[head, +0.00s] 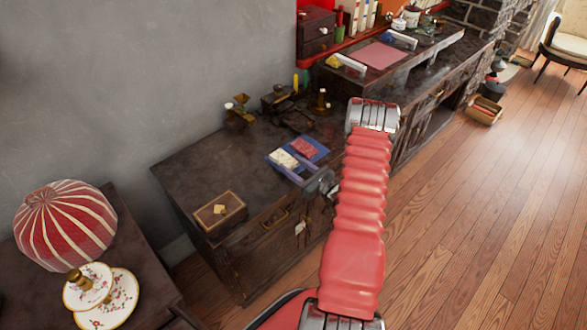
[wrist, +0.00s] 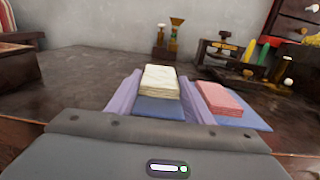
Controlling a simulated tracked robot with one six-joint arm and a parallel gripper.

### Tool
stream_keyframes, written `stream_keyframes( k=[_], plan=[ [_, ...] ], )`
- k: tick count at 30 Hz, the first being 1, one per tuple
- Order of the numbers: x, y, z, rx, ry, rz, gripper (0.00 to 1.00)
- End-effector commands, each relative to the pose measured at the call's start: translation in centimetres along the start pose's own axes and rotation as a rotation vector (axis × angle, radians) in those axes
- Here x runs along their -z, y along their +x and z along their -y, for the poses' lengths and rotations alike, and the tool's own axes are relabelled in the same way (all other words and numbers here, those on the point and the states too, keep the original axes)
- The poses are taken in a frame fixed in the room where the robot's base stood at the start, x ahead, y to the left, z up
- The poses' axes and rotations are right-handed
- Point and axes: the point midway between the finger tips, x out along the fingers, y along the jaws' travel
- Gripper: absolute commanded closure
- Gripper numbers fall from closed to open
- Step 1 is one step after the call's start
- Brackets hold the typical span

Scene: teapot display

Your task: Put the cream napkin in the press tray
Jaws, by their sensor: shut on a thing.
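The cream napkin (wrist: 159,82), a folded stack, is between the two lavender fingers of my gripper (wrist: 160,92) in the wrist view. My gripper is shut on it, one finger along each side. In the head view the cream napkin (head: 284,158) shows over the left part of a flat blue piece (head: 318,145). That blue piece (wrist: 160,108) also shows below the napkin in the wrist view; whether they touch is unclear. A dark wooden press-like piece (wrist: 228,58) stands behind on the right in the wrist view. I cannot make out its tray surely.
A folded pink napkin (head: 305,148) lies on the blue piece, close to my right finger. A brown box (head: 220,212) sits at the cabinet's front left. Small brass objects (head: 240,110) stand near the wall. The cabinet top (head: 190,172) is bare at left.

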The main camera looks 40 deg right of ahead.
Motion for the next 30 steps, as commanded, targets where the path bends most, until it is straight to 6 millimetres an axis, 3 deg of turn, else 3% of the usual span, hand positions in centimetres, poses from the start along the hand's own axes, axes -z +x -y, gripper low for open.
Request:
stream_keyframes(
  k=[6,20,21,28,30],
  plan=[
    [1.8,0.0,0.0,0.0,0.0,0.001,0.76],
    [2.2,0.0,0.0,0.0,-0.001,0.001,0.76],
    [2.2,0.0,0.0,0.0,-0.002,0.001,0.52],
    [2.2,0.0,0.0,0.0,-0.001,0.0,0.35],
    [2.2,0.0,0.0,0.0,-0.001,0.0,0.35]
  ],
)
